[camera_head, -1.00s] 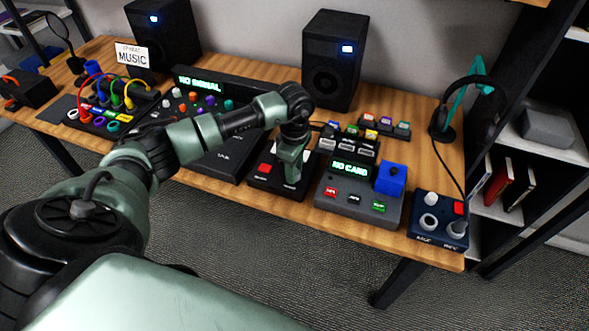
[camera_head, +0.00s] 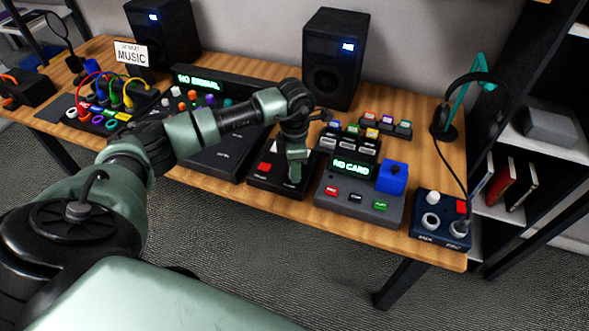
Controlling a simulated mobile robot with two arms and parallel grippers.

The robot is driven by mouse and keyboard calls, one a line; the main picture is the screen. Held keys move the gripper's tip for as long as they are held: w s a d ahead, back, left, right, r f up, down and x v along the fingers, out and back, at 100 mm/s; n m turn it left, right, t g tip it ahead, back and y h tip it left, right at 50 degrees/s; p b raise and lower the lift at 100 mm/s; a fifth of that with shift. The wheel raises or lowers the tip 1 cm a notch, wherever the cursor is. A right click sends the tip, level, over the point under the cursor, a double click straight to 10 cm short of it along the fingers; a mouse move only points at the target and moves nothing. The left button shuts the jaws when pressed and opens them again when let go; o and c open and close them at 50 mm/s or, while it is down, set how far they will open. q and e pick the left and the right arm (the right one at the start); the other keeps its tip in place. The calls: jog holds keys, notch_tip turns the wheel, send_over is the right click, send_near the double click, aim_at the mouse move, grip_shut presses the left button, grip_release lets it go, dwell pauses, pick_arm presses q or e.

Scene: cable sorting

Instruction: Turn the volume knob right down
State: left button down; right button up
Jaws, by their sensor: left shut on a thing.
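My left gripper (camera_head: 295,181) points down onto a black control box (camera_head: 262,182) with a red button (camera_head: 264,168) on its left part. The gripper is shut on the volume knob at the right part of that box. The gripper's fingers hide the knob, so its pointer and setting cannot be seen. My left arm reaches in from the left across the front of the table. My right gripper is not in view.
A grey device (camera_head: 345,203) reading "NO CARD" with a blue knob block stands close to the right of the box. A dark mixer (camera_head: 222,158) lies to its left. A blue box (camera_head: 428,233) sits at the table's right corner. Two speakers (camera_head: 332,60) stand behind.

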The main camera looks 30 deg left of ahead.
pick_arm(q)
jog(key=n, duration=1.2)
jog(key=shift+w, duration=0.1)
jog(key=shift+r+n, duration=0.1)
jog(key=shift+n, duration=0.2)
dwell(0.3)
jog(key=c, duration=1.1)
grip_release()
jog(key=shift+o, duration=0.2)
notch_tip(320, 180, up, 8)
jog(key=shift+f+b, duration=0.15)
jog(key=shift+b, duration=0.3)
